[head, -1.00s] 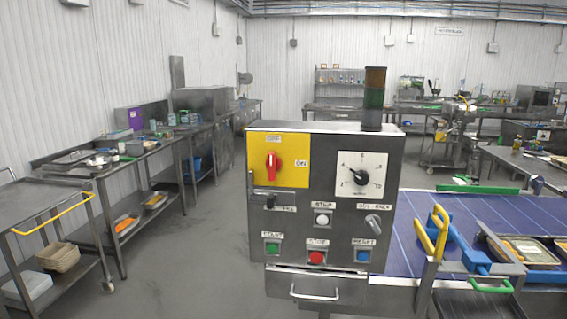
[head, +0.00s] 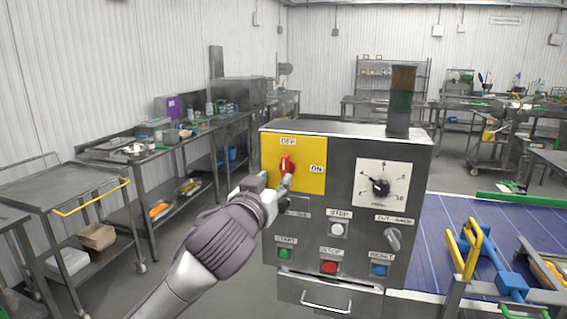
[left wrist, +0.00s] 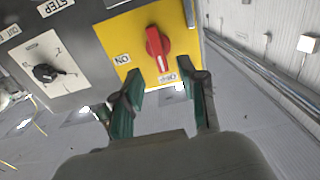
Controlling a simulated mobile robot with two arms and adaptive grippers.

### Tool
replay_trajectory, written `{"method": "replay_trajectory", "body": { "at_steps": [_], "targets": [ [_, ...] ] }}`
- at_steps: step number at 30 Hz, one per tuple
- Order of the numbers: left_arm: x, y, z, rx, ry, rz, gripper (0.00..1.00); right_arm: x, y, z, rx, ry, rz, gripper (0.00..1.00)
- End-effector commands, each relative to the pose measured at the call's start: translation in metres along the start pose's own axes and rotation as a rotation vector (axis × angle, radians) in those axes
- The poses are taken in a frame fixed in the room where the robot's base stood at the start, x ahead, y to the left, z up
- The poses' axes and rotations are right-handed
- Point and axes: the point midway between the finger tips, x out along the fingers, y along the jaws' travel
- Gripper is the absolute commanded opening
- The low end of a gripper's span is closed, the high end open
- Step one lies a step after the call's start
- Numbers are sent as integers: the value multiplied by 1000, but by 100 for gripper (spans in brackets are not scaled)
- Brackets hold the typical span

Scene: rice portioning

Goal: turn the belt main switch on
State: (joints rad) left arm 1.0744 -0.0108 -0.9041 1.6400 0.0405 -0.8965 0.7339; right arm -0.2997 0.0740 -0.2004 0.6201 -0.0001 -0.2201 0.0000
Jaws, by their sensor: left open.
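The belt main switch is a red rotary handle (head: 286,164) on a yellow plate (head: 314,179) at the upper left of the grey control box. Its handle stands upright, in line with the OFF label (head: 288,142); the ON label (head: 317,169) is to its right. My left gripper (head: 275,185) is just in front of the plate and partly covers its lower left. In the left wrist view the two green-sided fingers (left wrist: 168,88) are apart and empty, pointing at the red handle (left wrist: 157,44), which lies just beyond the tips. My right gripper is out of view.
Below the plate are a white button (head: 338,229), green, red and blue buttons, and a grey knob (head: 393,239). A dial (head: 380,187) is to the right. A blue belt (head: 440,225) runs right of the box. A cart (head: 40,178) stands at left.

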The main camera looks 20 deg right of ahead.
Motion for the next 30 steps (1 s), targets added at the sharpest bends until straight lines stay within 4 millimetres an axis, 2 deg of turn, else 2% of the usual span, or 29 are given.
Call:
{"method": "replay_trajectory", "body": {
  "at_steps": [1, 6, 12, 25, 26, 30],
  "targets": [
    [11, 0, -5, 2, -1, -2, 42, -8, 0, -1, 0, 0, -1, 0],
    [41, 0, -4, 2, -1, -1, 42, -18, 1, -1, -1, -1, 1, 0],
    [63, 0, -2, 1, 0, 0, 42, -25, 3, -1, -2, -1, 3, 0],
    [70, 0, 0, 0, 1, 1, 42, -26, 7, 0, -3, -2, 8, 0],
    [70, 0, 0, 0, 1, 0, 38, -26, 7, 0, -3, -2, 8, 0],
    [70, 0, 0, 0, 1, 0, 15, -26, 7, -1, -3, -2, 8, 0]
  ]
}}
